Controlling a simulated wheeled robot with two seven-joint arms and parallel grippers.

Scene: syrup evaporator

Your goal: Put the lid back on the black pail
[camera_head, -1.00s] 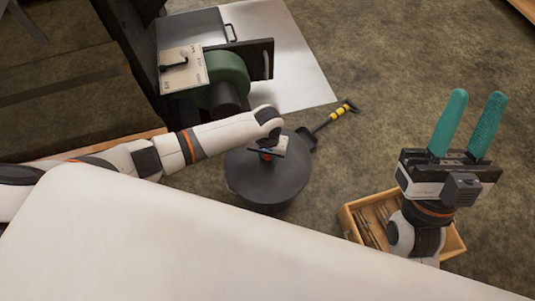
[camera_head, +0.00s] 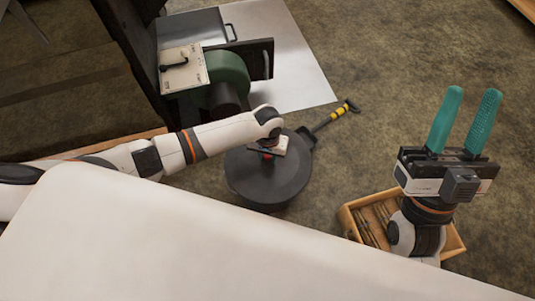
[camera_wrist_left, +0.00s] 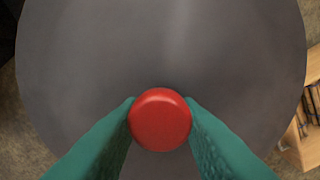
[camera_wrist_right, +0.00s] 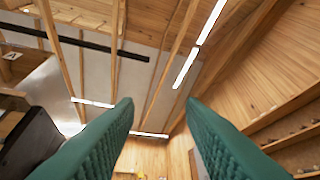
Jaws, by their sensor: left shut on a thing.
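The lid (camera_head: 262,187) is a round dark grey disc with a red knob (camera_wrist_left: 160,119) at its middle. My left gripper (camera_wrist_left: 160,108) is shut on the red knob, one green finger on each side. In the head view the lid lies over the black pail (camera_head: 272,209), of which only a thin strip of dark side shows below the rim. I cannot tell whether the lid rests fully on the pail or hangs just above it. My right gripper (camera_head: 468,122) is open and empty, fingers pointing up; its wrist view shows only ceiling and walls between the fingers.
A black-handled tool with yellow bands (camera_head: 338,112) lies beside the pail. A wooden crate of sticks (camera_head: 352,222) stands on the floor at the right. A dark machine with a green drum (camera_head: 232,74) stands behind, near a metal floor sheet (camera_head: 290,60). A white surface fills the front.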

